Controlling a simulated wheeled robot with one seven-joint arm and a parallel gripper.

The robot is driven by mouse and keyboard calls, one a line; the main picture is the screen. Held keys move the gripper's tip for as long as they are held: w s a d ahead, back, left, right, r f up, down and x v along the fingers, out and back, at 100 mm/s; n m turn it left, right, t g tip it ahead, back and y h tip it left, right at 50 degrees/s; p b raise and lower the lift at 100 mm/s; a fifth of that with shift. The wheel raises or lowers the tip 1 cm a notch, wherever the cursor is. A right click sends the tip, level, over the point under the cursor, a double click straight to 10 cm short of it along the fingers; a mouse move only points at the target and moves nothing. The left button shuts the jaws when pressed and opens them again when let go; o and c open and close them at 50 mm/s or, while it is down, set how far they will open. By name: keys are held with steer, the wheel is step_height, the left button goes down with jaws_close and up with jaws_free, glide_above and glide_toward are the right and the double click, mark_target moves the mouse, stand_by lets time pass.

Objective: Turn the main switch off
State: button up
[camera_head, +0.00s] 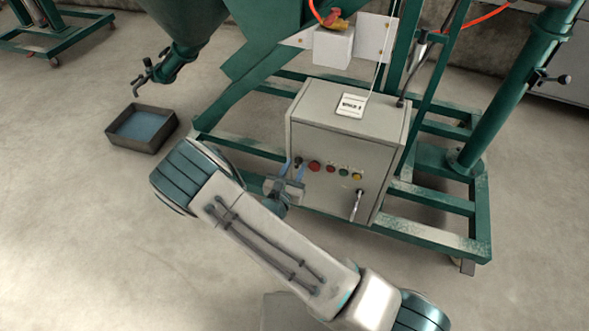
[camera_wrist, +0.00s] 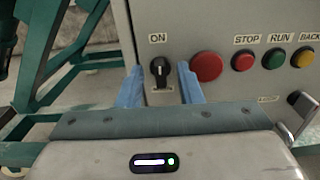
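The main switch (camera_wrist: 160,70) is a black rotary knob on the grey control box (camera_head: 340,148), under an "ON" label (camera_wrist: 158,39) in the wrist view. Its pale mark points up, toward that label. My gripper (camera_wrist: 160,80) is open, with one blue finger on each side of the knob. Small gaps seem to show between fingers and knob; I cannot tell whether either touches. In the head view my gripper (camera_head: 293,168) is at the left of the box's front.
A large red button (camera_wrist: 207,66) is just right of the right finger. STOP (camera_wrist: 242,60), RUN (camera_wrist: 273,58) and BACK (camera_wrist: 302,57) buttons follow. A door handle (camera_head: 356,205) sticks out lower right. Green frame bars surround the box. A tray (camera_head: 118,137) stands on the floor at left.

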jaws_close()
steer(key=shift+r+n+p, duration=0.1)
steer(key=shift+n+p, duration=0.3)
steer(key=shift+p, duration=0.15)
steer(key=shift+r+n+p, duration=0.1)
steer(key=shift+n+p, duration=0.9)
steer(key=shift+p, duration=0.15)
steer(key=n+p, duration=0.3)
steer(key=shift+n, duration=0.4)
steer(key=n+p, duration=0.1)
steer(key=n, duration=0.2)
steer(key=n+p, duration=0.2)
steer(key=n, duration=0.2)
steer(key=n+p, duration=0.1)
steer(key=n, duration=0.3)
steer(key=shift+a+f+p, duration=0.1)
steer(key=shift+f+p, duration=0.25)
steer(key=shift+f, duration=0.05)
steer(key=shift+n, duration=0.3)
